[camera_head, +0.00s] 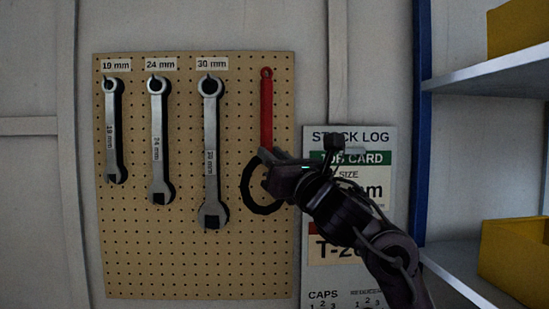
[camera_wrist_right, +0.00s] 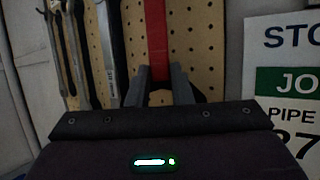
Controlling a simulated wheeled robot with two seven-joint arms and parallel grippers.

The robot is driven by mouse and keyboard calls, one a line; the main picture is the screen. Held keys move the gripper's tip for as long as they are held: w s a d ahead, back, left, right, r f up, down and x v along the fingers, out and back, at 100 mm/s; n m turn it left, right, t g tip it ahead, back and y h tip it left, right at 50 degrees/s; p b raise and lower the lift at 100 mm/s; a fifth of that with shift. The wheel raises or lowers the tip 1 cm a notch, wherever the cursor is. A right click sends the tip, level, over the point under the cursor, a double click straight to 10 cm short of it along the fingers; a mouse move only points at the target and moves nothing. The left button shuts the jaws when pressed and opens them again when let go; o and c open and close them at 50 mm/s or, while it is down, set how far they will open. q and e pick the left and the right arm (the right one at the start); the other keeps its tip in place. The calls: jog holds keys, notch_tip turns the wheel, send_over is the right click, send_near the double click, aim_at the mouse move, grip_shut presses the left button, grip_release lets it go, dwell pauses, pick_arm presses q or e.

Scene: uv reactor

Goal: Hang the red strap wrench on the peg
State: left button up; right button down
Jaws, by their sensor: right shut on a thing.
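The red strap wrench (camera_head: 266,112) is upright in front of the right part of the pegboard (camera_head: 180,270). Its red handle has a hole at the top end, and its black strap loop hangs below. I cannot tell whether the hole is around a peg. My right gripper (camera_head: 268,160) is shut on the lower handle, just above the loop. In the right wrist view, the red handle (camera_wrist_right: 157,45) runs up between the fingers of my right gripper (camera_wrist_right: 166,80). The fingers and wrist hide part of the loop. My left gripper is not in view.
Three grey wrenches hang to the left under size labels: 19 mm (camera_head: 112,130), 24 mm (camera_head: 157,135) and 30 mm (camera_head: 210,150). A stock log sign (camera_head: 340,136) is right of the board. A shelf (camera_head: 490,76) with yellow bins (camera_head: 515,255) stands at the far right.

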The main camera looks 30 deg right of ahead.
jog(key=shift+w+d+f+b, duration=0.25)
jog(key=shift+w+d+b, duration=0.15)
jog(key=shift+w, duration=0.3)
jog(key=shift+w+f, duration=0.1)
jog(key=shift+w, duration=0.1)
jog(key=c, duration=1.6)
grip_release()
jog(key=shift+c, duration=0.2)
jog(key=o, duration=0.4)
jog(key=shift+w+d+f, duration=0.25)
jog(key=shift+w+d, duration=0.05)
jog(key=shift+w, duration=0.15)
jog(key=shift+o, duration=0.2)
jog(key=shift+s+a+r, duration=0.15)
jog(key=shift+s+r, duration=0.05)
